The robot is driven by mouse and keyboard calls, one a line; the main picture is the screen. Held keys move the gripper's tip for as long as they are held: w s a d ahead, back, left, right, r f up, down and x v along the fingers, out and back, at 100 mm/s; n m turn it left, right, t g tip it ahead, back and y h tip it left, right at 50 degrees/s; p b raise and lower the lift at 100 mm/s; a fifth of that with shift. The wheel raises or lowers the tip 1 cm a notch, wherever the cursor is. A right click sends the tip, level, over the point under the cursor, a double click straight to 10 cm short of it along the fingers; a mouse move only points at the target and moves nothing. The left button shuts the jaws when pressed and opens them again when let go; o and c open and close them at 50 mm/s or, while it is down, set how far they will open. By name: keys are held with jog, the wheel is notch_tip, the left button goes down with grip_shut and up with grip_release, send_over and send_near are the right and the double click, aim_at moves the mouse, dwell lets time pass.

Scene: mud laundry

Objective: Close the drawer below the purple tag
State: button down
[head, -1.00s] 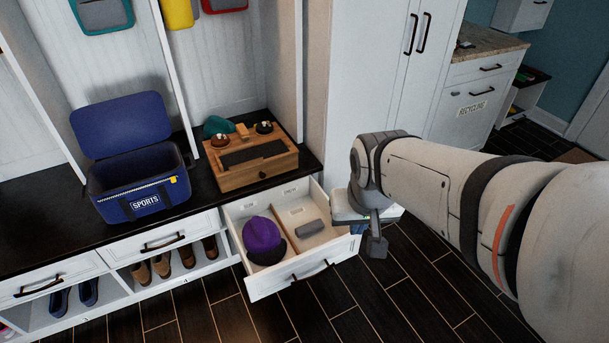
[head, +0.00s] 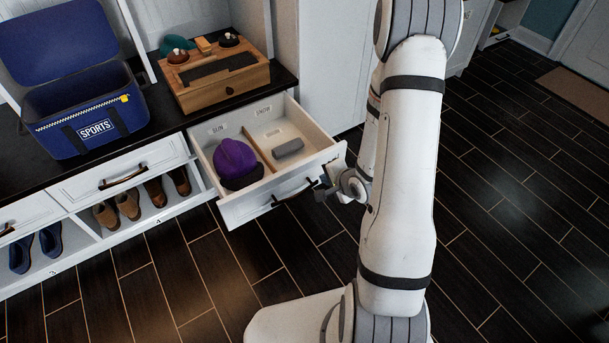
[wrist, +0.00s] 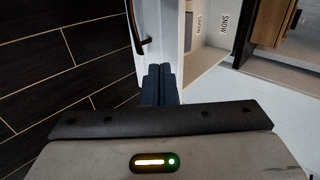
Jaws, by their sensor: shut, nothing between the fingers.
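A white drawer (head: 243,211) with a dark bar handle (head: 293,192) stands pulled out below the black bench top. It holds a purple cap (head: 236,160) on the left of a wooden divider and a grey rolled item (head: 288,149) on the right. My gripper (head: 322,192) is shut and empty, by the right end of the drawer front. In the wrist view my fingertips (wrist: 160,72) are close to the drawer front's edge (wrist: 150,50); I cannot tell whether they touch. No purple tag is distinguishable.
A wooden box (head: 218,82) and a blue sports cooler (head: 78,115) stand on the bench top (head: 165,124). Shoes sit in open cubbies left of the drawer. A closed drawer (head: 127,172) is beside it. Dark floor (head: 510,200) is clear to the right.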

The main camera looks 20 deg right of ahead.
jog(key=f, duration=0.1)
jog(key=b, duration=0.4)
send_near(299, 169)
jog(key=x, duration=0.5)
jog(key=shift+s+d+f, duration=0.2)
jog(key=shift+d+f, duration=0.05)
jog(key=shift+f, duration=0.2)
jog(key=shift+w+a+r, duration=0.1)
jog(key=shift+w+a, duration=0.05)
jog(key=shift+w, duration=0.35)
